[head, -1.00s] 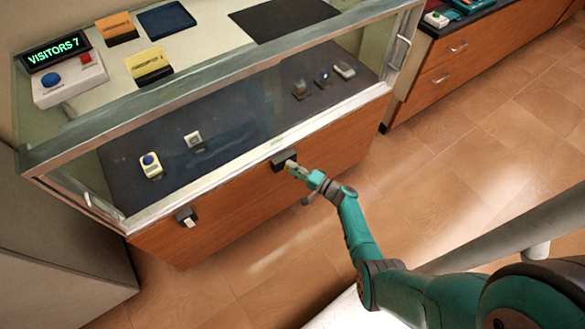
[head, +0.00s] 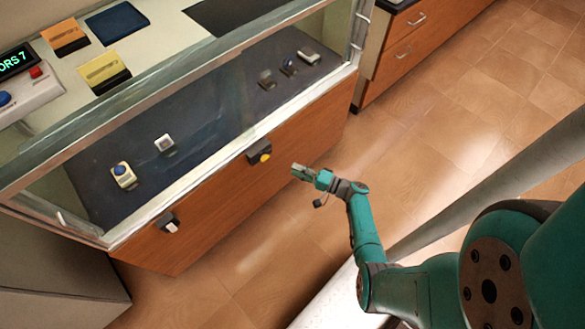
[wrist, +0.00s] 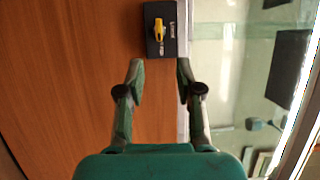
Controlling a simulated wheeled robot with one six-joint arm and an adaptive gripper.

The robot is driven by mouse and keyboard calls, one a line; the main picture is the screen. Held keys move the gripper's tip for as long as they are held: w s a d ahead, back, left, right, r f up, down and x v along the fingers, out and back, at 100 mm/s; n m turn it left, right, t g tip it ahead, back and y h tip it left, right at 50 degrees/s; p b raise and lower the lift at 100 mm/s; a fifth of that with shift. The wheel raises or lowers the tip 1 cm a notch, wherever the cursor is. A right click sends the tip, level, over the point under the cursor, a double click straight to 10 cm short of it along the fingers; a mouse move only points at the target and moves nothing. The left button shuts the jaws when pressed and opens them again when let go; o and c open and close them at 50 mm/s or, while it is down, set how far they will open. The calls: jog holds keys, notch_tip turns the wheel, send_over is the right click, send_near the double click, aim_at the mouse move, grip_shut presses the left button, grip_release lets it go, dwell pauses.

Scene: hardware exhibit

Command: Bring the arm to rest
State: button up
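My gripper (head: 299,171) is in front of the wooden face of the display case, held out over the floor. In the wrist view its two fingers (wrist: 158,75) are spread apart with nothing between them. A black switch box (head: 259,152) with a yellow knob is mounted on the case front, just beyond the fingertips and apart from them. It also shows in the wrist view (wrist: 161,30). My arm is bent at the elbow, with the forearm reaching toward the case.
The glass display case (head: 215,197) holds several small devices. A drawer cabinet (head: 418,45) stands at the upper right. The tiled floor (head: 450,110) to the right is clear.

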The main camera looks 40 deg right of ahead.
jog(key=shift+a, duration=0.1)
dwell(0.5)
jog(key=s+a+f+n+g+h, duration=0.1)
jog(key=s+a+f+g, duration=0.1)
jog(key=s+a+f, duration=0.3)
jog(key=s+a+f+n+g, duration=0.1)
jog(key=s+a+g, duration=0.15)
jog(key=a, duration=0.35)
jog(key=s+a+f+n+g+h, duration=0.1)
jog(key=s+a+f+g, duration=0.1)
jog(key=s+a+f, duration=0.3)
jog(key=s+a+r+n+g+h, duration=0.1)
jog(key=s+a+r, duration=0.1)
jog(key=s, duration=0.2)
jog(key=s+a+r+h, duration=0.1)
jog(key=s+a+r, duration=0.1)
jog(key=s, duration=0.1)
jog(key=s+r+n+t+h, duration=0.1)
jog(key=s+r+n+h, duration=0.1)
jog(key=s+r, duration=0.4)
jog(key=s+r+n+h, duration=0.15)
jog(key=s+r, duration=0.25)
jog(key=r, duration=0.4)
notch_tip(320, 180, up, 23)
jog(key=s+n+t+y, duration=0.1)
jog(key=s+n+t, duration=0.1)
jog(key=n+t, duration=0.2)
jog(key=shift+s+n, duration=0.15)
jog(key=shift+n, duration=1.1)
